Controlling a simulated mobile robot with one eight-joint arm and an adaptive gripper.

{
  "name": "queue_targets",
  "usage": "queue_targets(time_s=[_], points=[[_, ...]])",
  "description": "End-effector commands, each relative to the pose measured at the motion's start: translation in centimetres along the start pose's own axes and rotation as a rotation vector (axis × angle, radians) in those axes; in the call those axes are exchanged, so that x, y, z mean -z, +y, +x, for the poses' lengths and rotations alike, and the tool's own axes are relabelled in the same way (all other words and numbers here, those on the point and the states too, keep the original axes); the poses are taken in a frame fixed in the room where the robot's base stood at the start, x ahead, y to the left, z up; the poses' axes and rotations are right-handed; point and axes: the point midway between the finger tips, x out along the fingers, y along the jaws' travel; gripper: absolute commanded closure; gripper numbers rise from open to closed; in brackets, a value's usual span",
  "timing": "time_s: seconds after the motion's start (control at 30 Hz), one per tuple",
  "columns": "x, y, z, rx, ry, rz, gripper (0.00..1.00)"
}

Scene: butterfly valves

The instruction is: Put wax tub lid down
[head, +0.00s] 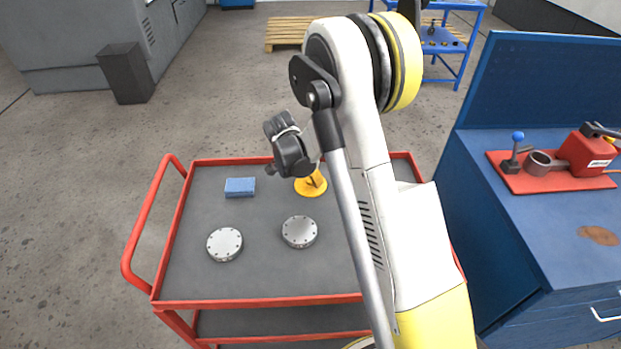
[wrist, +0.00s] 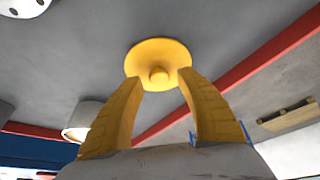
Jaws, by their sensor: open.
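The yellow wax tub lid (head: 311,186) lies on the grey cart top in the head view, partly hidden by my arm. In the wrist view the round lid (wrist: 140,60) shows its small knob towards the camera. My gripper (wrist: 161,80) is open. Its two yellow fingers stand apart, with their tips near the lid's near edge and on either side of the knob; I cannot tell whether they touch it. A pale tub-like cylinder (wrist: 84,118) stands on the cart in the wrist view, its lower part cut across by a finger.
Two silver bolted discs (head: 224,244) (head: 299,231) and a blue sponge (head: 240,187) lie on the red-railed cart (head: 172,258). A blue bench (head: 585,262) with a red tool base stands at the right.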

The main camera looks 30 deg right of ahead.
Motion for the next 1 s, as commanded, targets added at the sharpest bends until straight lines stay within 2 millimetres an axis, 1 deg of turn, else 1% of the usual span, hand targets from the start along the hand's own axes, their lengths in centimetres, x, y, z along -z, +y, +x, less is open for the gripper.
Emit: queue_targets(time_s=[0.03, 0.1, 0.3, 0.4, 0.57, 0.67, 0.77, 0.9, 1.0], points=[[0.1, 0.0, -1.5, 0.001, 0.0, -0.002, 0.56], [0.1, 0.0, -3.2, 0.001, 0.0, -0.001, 0.56], [0.1, 0.0, -7.5, 0.0, 0.0, -0.001, 0.56], [0.1, 0.0, -9.0, -0.001, 0.0, 0.0, 0.56], [0.0, 0.1, -10.4, 0.003, -0.001, -0.007, 0.56], [0.1, 0.5, -12.0, 0.022, -0.006, -0.043, 0.56], [0.1, 1.6, -14.8, 0.062, -0.015, -0.12, 0.56], [-0.3, 4.0, -19.6, 0.143, -0.021, -0.272, 0.56], [-1.0, 6.0, -22.7, 0.203, -0.017, -0.381, 0.56]])
